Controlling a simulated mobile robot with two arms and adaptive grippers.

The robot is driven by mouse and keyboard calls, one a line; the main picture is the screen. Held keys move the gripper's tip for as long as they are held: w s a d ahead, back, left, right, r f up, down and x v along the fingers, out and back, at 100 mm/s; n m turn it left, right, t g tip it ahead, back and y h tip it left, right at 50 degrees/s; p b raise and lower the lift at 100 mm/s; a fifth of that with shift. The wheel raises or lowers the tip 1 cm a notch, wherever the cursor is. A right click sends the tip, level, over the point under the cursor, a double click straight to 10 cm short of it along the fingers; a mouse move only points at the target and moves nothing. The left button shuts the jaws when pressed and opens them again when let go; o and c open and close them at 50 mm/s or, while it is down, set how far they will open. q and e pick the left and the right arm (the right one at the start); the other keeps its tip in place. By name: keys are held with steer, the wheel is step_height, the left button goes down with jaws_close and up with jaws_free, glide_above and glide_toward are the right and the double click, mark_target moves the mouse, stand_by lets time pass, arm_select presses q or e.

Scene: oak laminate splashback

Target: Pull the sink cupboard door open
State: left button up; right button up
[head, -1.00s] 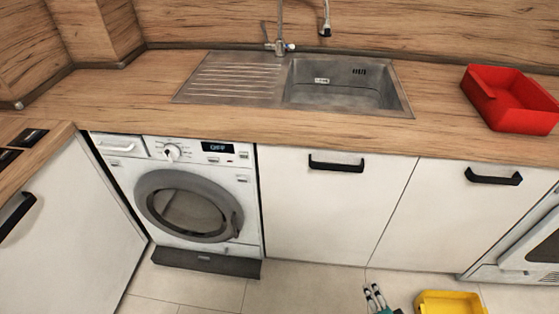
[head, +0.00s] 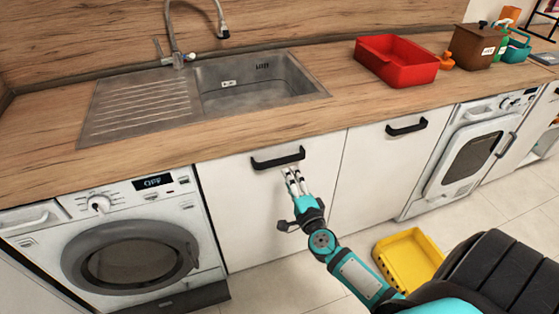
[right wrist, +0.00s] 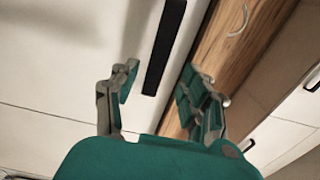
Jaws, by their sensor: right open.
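The sink cupboard door (head: 245,215) is white and shut, below the sink (head: 255,85). Its black bar handle (head: 278,159) runs along the top of the door. My right gripper (head: 294,178) is open and empty, just below the handle in the head view. In the right wrist view the handle (right wrist: 166,45) shows ahead, between the lines of the two fingers of the gripper (right wrist: 160,90). The fingers do not visibly touch it. My left gripper is not in view.
A washing machine (head: 130,250) stands left of the door. Another white cupboard door (head: 375,175) with a black handle (head: 406,127) is to the right. A yellow crate (head: 408,262) lies on the floor. A red tray (head: 397,62) sits on the worktop.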

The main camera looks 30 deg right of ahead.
mark_target(281, 163)
steer(key=x, duration=0.8)
steer(key=shift+w+d+b, duration=0.1)
steer(key=shift+w+b, duration=0.3)
jaws_close()
steer(key=shift+f, duration=0.1)
steer(key=shift+s, duration=0.1)
